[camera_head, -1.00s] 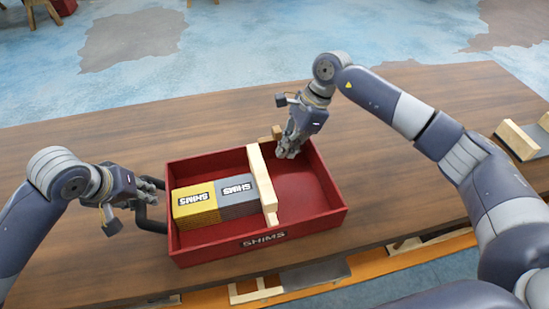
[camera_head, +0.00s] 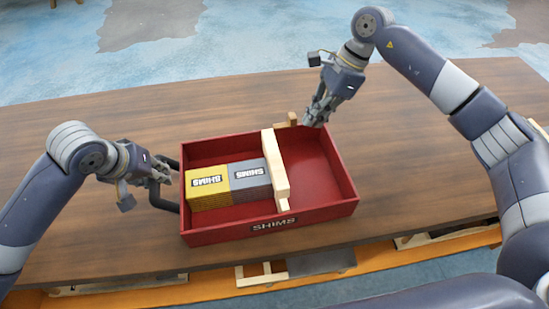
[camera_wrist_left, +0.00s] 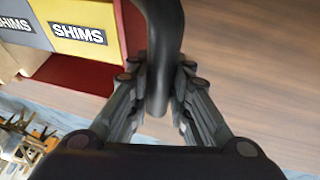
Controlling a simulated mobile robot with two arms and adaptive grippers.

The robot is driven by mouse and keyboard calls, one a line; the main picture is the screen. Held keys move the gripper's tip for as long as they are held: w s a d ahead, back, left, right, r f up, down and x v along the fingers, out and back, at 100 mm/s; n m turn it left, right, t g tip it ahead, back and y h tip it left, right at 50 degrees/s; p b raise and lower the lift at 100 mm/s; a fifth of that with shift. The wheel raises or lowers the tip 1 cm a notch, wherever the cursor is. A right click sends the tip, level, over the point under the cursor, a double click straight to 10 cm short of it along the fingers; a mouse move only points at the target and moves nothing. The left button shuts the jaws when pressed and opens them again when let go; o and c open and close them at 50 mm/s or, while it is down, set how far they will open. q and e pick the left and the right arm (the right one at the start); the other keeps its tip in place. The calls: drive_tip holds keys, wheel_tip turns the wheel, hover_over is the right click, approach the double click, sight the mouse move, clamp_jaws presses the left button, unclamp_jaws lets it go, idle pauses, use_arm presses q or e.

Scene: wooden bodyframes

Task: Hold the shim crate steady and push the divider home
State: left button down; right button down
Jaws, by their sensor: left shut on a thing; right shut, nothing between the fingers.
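The red shim crate (camera_head: 326,210) sits on the wooden table, with a dark handle (camera_head: 166,205) on its left end. My left gripper (camera_head: 166,178) is shut on that handle; the left wrist view shows the black handle (camera_wrist_left: 165,60) between its fingers. The pale wooden divider (camera_head: 275,165) stands across the crate, right of the shim packs. Its lower edge is partly hidden, so I cannot tell how deep it sits. My right gripper (camera_head: 310,122) is shut and empty near the crate's far rim, right of the divider and apart from it.
A yellow shim pack (camera_head: 209,190) and a grey shim pack (camera_head: 249,180) lie side by side left of the divider. The crate's right compartment is empty. A small wooden block (camera_head: 292,119) shows behind the far wall. The table (camera_head: 100,140) is clear at the back left.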

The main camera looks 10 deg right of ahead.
use_arm(q)
drive_tip(key=c, duration=1.4)
unclamp_jaws()
drive_tip(key=shift+a, duration=0.1)
drive_tip(key=shift+r, duration=0.1)
